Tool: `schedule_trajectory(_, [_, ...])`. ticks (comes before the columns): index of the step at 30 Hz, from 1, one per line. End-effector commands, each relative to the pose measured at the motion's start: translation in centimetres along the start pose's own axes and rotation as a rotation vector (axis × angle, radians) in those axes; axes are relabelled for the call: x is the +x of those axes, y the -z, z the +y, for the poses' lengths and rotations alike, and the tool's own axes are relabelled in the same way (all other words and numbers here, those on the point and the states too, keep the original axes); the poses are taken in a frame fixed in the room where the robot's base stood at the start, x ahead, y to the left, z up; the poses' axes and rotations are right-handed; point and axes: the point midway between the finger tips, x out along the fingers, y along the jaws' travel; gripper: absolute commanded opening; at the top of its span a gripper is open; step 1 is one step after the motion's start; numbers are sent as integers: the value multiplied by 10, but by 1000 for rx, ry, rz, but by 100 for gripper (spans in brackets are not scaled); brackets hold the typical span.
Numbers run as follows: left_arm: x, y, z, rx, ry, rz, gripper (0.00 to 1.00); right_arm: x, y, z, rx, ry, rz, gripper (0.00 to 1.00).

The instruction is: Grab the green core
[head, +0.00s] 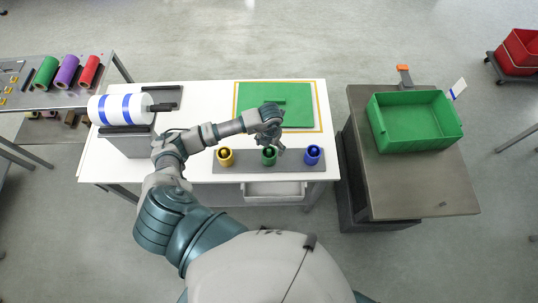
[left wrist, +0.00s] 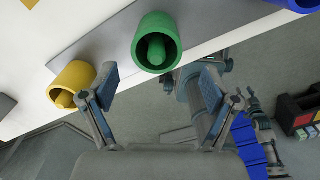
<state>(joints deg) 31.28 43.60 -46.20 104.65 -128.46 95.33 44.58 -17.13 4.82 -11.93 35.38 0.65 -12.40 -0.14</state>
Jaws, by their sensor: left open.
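The green core (head: 269,157) stands on a grey strip on the white table, in the middle of a row of three cores. In the left wrist view the green core (left wrist: 157,43) is a hollow cylinder with a peg inside, just beyond the fingertips. My left gripper (head: 273,142) is over the green core in the head view, partly covering it. In the left wrist view my left gripper (left wrist: 158,80) has its fingers wide apart with nothing between them. My right gripper is not seen in the head view.
The yellow core (head: 225,157) stands left of the green one, close to a finger in the wrist view. The blue core (head: 313,155) stands to the right. A green mat (head: 300,97) lies behind. A green bin (head: 415,142) sits on the side table.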

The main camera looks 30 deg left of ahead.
Motion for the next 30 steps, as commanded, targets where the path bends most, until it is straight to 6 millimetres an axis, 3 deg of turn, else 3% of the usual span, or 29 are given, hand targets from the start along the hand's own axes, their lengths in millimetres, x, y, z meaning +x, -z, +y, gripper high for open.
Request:
schedule_trajectory(3, [20, 0, 1, -2, 2, 2, 87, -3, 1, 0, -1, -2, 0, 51])
schedule_trajectory(10, [38, -1, 2, -2, 3, 2, 87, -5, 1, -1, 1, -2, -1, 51])
schedule_trajectory(18, [78, -4, 4, -1, 3, 2, 87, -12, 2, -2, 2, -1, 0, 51])
schedule_trajectory(27, [83, -4, 4, 1, 3, -1, 87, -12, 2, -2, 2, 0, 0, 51])
schedule_trajectory(30, [83, -4, 4, 1, 3, -1, 62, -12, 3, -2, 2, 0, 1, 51])
